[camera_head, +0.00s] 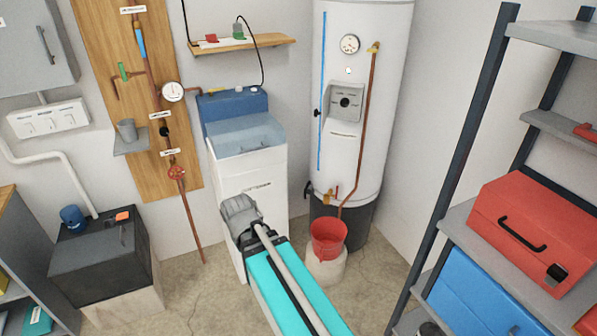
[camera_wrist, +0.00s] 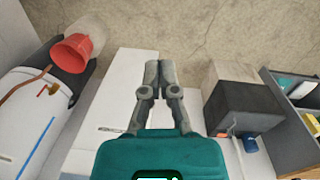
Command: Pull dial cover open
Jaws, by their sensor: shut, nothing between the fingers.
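The white water heater (camera_head: 360,90) stands upright against the back wall in the head view. On its front is a grey control panel (camera_head: 346,104) with a round dark dial (camera_head: 345,102); whether its cover is open or closed is too small to tell. Only the heater's lower part (camera_wrist: 30,105) shows in the wrist view, at the left, and I cannot make out the dial there. My gripper (camera_wrist: 158,75) is shut and empty in the wrist view, apart from the heater. In the head view my arm reaches toward the white sink cabinet, left of and below the dial.
The white sink cabinet (camera_head: 235,190) stands left of the heater. A red bucket (camera_head: 328,238) sits on a low stand before the heater. A copper pipe (camera_head: 366,130) runs down its front. Shelving with a red toolbox (camera_head: 530,235) is at the right, a black box (camera_head: 98,258) at the left.

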